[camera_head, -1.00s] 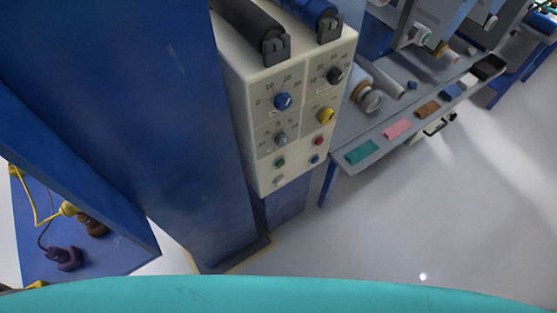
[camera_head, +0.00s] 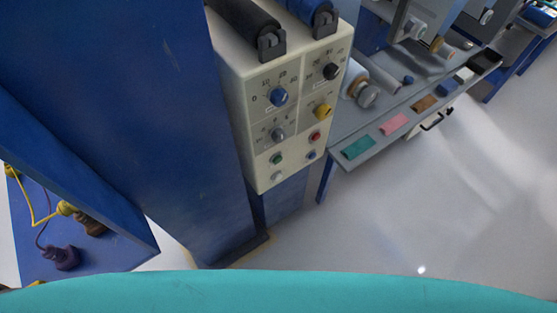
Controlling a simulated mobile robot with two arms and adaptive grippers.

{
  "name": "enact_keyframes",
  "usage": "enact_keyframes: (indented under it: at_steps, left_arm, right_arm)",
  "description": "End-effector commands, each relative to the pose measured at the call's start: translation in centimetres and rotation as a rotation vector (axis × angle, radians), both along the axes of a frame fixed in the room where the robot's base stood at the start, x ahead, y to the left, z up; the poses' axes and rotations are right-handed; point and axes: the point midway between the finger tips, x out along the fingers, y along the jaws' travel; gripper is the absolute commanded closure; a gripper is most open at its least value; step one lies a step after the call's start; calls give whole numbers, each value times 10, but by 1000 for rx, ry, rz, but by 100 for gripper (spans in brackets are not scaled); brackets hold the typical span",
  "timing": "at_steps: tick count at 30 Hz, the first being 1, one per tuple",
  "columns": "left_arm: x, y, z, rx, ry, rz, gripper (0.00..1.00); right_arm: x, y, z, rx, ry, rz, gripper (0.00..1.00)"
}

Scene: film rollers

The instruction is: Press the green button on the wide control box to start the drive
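The wide control box (camera_head: 243,100) is cream-coloured and sits on a blue stand in the middle of the view, its panel facing right and toward me. The green button (camera_head: 277,159) is low on the left of the panel. Near it are a pale button (camera_head: 276,175), a red button (camera_head: 315,136) and a blue button (camera_head: 311,155). Above are a blue knob (camera_head: 278,97), a grey knob (camera_head: 278,135), a black knob (camera_head: 330,71) and a yellow knob (camera_head: 322,111). Neither gripper is in view. Nothing touches the panel.
A large blue column (camera_head: 130,110) stands left of the box. A grey bench (camera_head: 375,140) with coloured pieces is at right. A blue surface (camera_head: 100,255) with yellow and purple items is lower left. The floor (camera_head: 400,220) in front is clear.

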Motion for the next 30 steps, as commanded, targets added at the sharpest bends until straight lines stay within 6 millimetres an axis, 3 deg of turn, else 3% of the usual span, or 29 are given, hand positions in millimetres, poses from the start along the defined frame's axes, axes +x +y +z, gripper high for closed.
enact_keyframes:
  at_steps: [3,30]
  left_arm:
    - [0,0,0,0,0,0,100]
    - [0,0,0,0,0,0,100]
  right_arm:
    - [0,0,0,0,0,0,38]
    - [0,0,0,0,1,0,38]
